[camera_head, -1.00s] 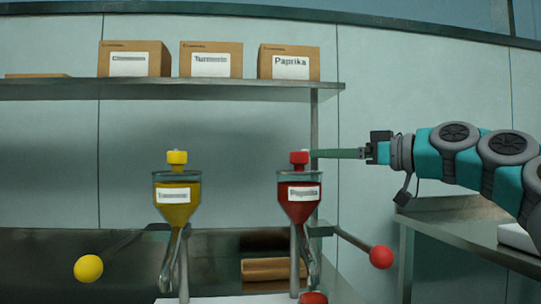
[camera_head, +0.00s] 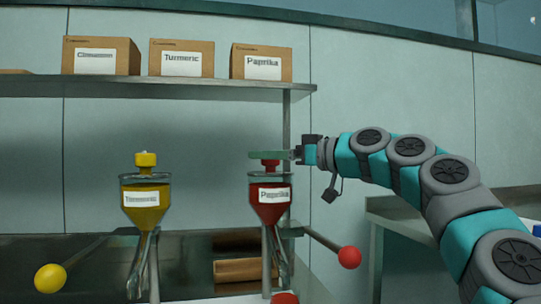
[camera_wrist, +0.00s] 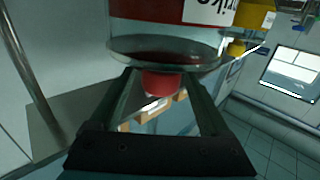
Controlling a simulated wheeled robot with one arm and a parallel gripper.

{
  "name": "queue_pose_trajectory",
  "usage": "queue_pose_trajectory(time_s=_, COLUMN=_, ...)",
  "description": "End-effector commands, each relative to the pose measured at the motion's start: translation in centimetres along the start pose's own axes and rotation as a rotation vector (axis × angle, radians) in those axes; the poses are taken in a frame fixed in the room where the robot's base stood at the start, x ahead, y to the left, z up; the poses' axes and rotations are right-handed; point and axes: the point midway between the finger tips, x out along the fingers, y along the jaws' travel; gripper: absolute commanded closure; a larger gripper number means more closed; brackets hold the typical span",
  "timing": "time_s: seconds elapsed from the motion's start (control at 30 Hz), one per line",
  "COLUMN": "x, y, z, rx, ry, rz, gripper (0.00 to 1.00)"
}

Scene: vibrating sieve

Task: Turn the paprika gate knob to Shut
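The paprika hopper (camera_head: 268,211) is a clear funnel of red powder with a Paprika label. A red knob (camera_head: 270,162) tops it, partly hidden behind my gripper's green finger. My gripper (camera_head: 252,155) reaches in level from the right, across the knob. In the wrist view, the red knob (camera_wrist: 162,82) sits between the two fingers of my gripper (camera_wrist: 162,76), which are spread with visible gaps beside it. The hopper's rim (camera_wrist: 165,52) shows above, as that view is upside down. I cannot read any Shut mark or the knob's turn position.
A turmeric hopper (camera_head: 146,200) with a yellow knob (camera_head: 146,159) stands to the left. Rods with a yellow ball (camera_head: 50,278) and a red ball (camera_head: 349,257) stick out low. A shelf (camera_head: 170,88) with labelled boxes (camera_head: 182,58) runs behind, above the hoppers.

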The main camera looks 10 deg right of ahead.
Motion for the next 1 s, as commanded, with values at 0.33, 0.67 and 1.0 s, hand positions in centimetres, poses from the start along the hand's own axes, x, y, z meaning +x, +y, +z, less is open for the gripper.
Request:
queue_pose_trajectory(time_s=0.33, x=-0.02, y=0.0, z=0.01, rx=0.0, ry=0.0, rz=0.0, gripper=0.59)
queue_pose_trajectory(time_s=0.67, x=-0.03, y=0.01, z=0.01, rx=0.0, ry=0.0, rz=0.0, gripper=0.96)
queue_pose_trajectory(time_s=1.0, x=-0.04, y=0.04, z=0.25, rx=-0.002, ry=-0.002, rz=0.025, gripper=1.0)
